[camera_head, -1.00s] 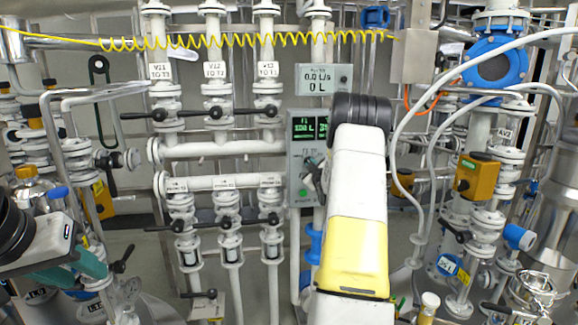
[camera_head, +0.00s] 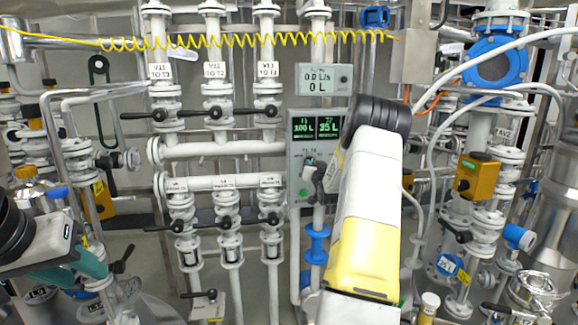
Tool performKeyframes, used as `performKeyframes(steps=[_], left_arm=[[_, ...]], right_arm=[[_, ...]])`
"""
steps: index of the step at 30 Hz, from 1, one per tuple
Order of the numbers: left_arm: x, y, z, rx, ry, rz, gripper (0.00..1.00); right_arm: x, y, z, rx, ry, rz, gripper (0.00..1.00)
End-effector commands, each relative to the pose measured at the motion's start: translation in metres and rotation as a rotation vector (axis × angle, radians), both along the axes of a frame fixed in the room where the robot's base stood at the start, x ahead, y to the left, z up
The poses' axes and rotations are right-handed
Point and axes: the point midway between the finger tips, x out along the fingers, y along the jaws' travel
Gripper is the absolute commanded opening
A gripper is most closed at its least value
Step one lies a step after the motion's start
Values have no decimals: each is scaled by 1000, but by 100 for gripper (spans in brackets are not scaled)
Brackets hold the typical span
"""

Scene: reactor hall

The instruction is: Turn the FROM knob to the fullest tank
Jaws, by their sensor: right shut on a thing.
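The grey control panel (camera_head: 297,182) stands upright in the middle of the head view. Its two green displays read about 100 L on the left (camera_head: 303,128) and 35 L on the right (camera_head: 330,127). The FROM knob (camera_head: 309,162) is small and dark, below the displays, and its pointer direction is too small to read. My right gripper (camera_head: 319,178) is shut at the knob, and my white and yellow arm hides the panel's right side. My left gripper (camera_head: 88,264), with teal parts, is at the lower left, far from the panel; its fingertips are unclear.
A flow display (camera_head: 322,79) above the panel reads 0.0 L/s and 0 L. White pipes with black-handled valves (camera_head: 214,112) stand left of the panel. A yellow coiled hose (camera_head: 215,41) crosses above. White hoses (camera_head: 430,130) hang close to the right of my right arm.

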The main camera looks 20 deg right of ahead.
Motion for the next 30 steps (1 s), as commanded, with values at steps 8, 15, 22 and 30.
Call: performKeyframes(steps=[8, 15, 22, 30], left_arm=[[0, 0, 0, 0, 0, 0, 36], [0, 0, 0, 0, 0, 0, 36], [0, 0, 0, 0, 0, 0, 36], [0, 0, 0, 0, 0, 0, 36]], right_arm=[[-1, -1, -2, 256, -58, -1, 0], [-1, -1, -2, 472, -111, -1, 0], [0, 0, -2, 647, -152, -1, 0], [0, 0, -2, 778, -183, -1, 0]])
